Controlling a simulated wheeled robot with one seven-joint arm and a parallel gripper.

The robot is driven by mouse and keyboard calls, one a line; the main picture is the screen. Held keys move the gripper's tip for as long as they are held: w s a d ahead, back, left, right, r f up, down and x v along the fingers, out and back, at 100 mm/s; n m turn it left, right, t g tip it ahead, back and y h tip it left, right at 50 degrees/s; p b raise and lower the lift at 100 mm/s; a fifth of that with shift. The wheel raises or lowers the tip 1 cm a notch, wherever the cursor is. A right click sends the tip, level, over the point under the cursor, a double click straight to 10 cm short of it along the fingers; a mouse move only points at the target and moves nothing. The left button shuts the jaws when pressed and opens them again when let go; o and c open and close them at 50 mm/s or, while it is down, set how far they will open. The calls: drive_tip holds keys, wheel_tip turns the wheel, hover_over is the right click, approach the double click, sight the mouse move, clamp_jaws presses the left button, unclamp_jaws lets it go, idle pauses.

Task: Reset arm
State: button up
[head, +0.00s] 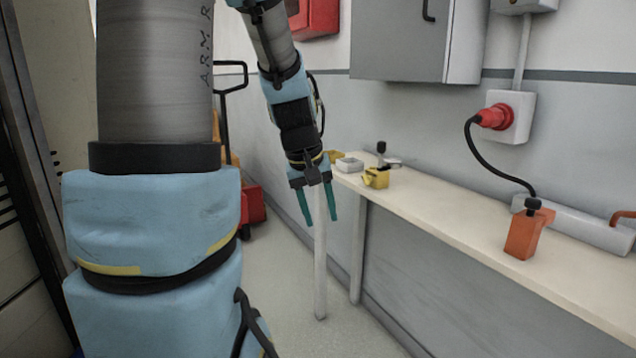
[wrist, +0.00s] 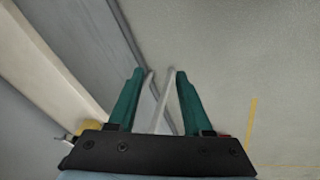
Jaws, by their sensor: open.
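My gripper (head: 319,207) hangs at the end of my arm in the middle of the head view, with its two teal fingers pointing down. The fingers are apart and nothing is between them. It is in the air just left of the far end of the cream shelf (head: 450,228), over the floor. In the wrist view, my gripper (wrist: 161,75) shows both fingers spread, with the grey floor and thin white shelf legs (wrist: 163,100) beyond them.
On the shelf stand a yellow block with a black knob (head: 377,178), a small grey tray (head: 349,164) and an orange block (head: 527,235). A red plug (head: 495,117) sits in a wall socket. A grey cabinet (head: 405,40) hangs above. A red-and-orange cart (head: 252,203) stands behind my arm.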

drive_tip(key=s+a+f+m+y, duration=0.2)
drive_tip(key=s+a+f, duration=0.4)
drive_tip(key=s, duration=0.4)
drive_tip(key=w+p+v, duration=0.3)
drive_tip(key=p+v, duration=1.1)
drive_tip(key=shift+w+a+r+g+p, duration=0.25)
drive_tip(key=shift+w+r+g+p, duration=0.15)
drive_tip(key=shift+r, duration=0.1)
